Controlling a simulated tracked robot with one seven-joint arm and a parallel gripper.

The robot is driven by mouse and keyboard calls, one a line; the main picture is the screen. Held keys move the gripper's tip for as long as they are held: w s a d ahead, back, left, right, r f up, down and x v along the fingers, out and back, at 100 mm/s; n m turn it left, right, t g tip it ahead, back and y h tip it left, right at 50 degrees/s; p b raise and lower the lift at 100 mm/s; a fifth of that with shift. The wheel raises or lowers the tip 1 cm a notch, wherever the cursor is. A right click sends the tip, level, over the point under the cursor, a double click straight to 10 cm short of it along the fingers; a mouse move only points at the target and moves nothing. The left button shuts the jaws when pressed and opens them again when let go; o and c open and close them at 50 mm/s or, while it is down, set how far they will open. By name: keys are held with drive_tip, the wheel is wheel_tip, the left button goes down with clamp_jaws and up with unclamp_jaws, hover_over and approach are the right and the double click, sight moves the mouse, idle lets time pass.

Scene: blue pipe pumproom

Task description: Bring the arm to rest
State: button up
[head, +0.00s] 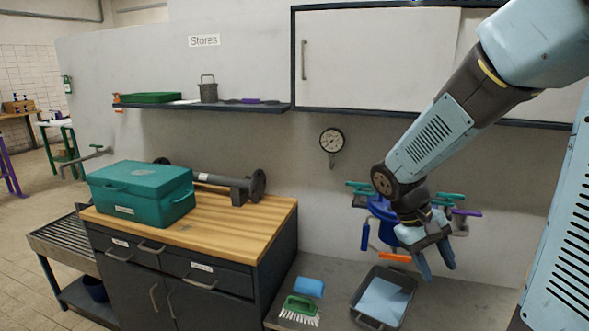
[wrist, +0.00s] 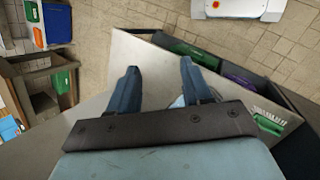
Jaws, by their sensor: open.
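My arm reaches in from the upper right in the head view and bends down at a dark joint. My gripper (head: 436,270) hangs above the grey bench at the lower right, near a grey tray with a light blue sheet. Its two blue fingers point down and are spread apart. In the wrist view my gripper (wrist: 158,85) also shows its two fingers apart with nothing between them. The tools on the wall behind are partly hidden by the gripper.
The tray (head: 358,305), a blue sponge (head: 309,287) and a green brush (head: 300,306) are on the bench. A teal toolbox (head: 140,195) and a grey flanged pipe (head: 232,186) lie on the wooden top at left. A wall cabinet (head: 375,65) hangs above.

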drive_tip(key=s+a+r+t+y, duration=0.2)
drive_tip(key=s+r+t, duration=0.1)
drive_tip(key=r, duration=0.3)
drive_tip(key=s+a+r+m+t+y, duration=0.1)
drive_tip(key=s+a+r+t+y, duration=0.2)
drive_tip(key=r, duration=0.4)
drive_tip(key=shift+s+a+r+m+t, duration=0.35)
drive_tip(key=shift+s+t, duration=0.35)
drive_tip(key=shift+t, duration=0.6)
